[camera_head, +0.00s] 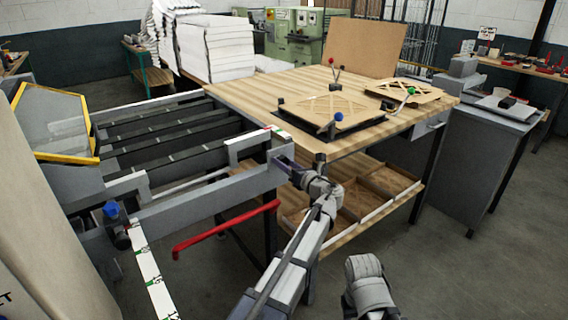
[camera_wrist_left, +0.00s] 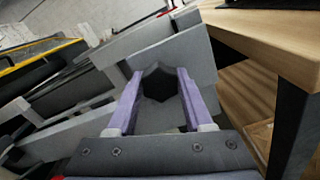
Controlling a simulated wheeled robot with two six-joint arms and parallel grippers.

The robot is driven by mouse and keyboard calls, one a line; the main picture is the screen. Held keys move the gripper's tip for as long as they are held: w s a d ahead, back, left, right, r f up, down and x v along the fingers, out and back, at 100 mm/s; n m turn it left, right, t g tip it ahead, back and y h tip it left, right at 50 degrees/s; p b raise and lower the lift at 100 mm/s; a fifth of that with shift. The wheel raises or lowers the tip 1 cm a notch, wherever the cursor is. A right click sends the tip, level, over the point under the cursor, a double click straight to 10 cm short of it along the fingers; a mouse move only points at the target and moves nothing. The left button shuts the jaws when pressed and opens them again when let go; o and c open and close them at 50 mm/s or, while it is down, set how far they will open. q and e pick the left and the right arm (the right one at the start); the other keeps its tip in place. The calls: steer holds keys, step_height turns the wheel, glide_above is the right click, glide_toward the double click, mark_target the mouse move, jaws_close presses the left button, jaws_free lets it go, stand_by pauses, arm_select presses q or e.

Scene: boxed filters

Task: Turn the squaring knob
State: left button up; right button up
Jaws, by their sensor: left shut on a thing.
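My left gripper (camera_head: 283,164) reaches the end of the grey machine frame beside the wooden table. In the left wrist view its two purple fingers (camera_wrist_left: 158,90) stand on either side of a dark, faceted knob (camera_wrist_left: 158,82), and it is shut on that knob. The knob sits against a grey plate of the machine. In the head view the gripper and arm hide the knob. Part of my right arm (camera_head: 368,285) shows at the bottom, but its gripper is out of view.
A red lever (camera_head: 226,230) sticks out below the machine, left of my left arm. A blue-topped knob (camera_head: 111,209) is on the machine's near side. The wooden table (camera_head: 240,92) carries a framed filter (camera_head: 335,108); its lower shelf holds open bins (camera_head: 385,181).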

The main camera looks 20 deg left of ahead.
arm_select(q)
jaws_close()
steer(key=n, duration=0.5)
steer(key=shift+n, duration=0.3)
steer(key=n, duration=0.5)
steer(key=shift+s+n, duration=0.1)
steer(key=shift+n, duration=0.2)
steer(key=n, duration=1)
steer(key=shift+f, duration=0.1)
steer(key=shift+n, duration=0.3)
